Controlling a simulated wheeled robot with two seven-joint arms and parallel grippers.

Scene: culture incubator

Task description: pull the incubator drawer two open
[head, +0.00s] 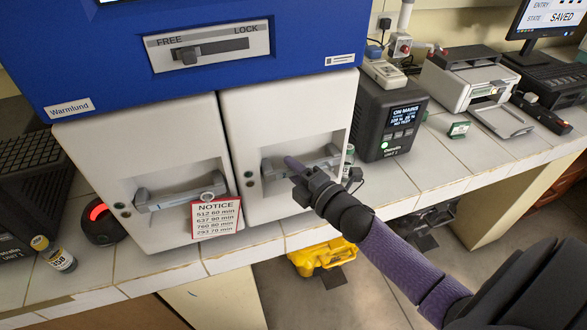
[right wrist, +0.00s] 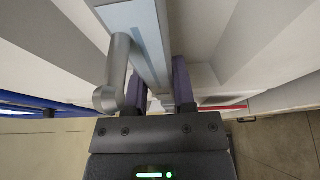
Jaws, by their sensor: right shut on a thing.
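The incubator (head: 100,60) has a blue upper part and two white drawer fronts side by side. The left drawer front (head: 140,145) and the right drawer front (head: 285,115) look about flush. My right gripper (head: 292,163) is at the grey handle (head: 325,160) of the right drawer. In the right wrist view my two purple fingers straddle the handle bar (right wrist: 145,35) and are shut on it. I cannot see a drawer number. My left gripper is not in view.
A notice card (head: 215,216) hangs at the left drawer's handle. The lock slider (head: 210,50) sits toward FREE. A black power unit (head: 385,118) stands right of the incubator. A vial (head: 60,258) stands at the left. A yellow case (head: 322,256) lies below the bench edge.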

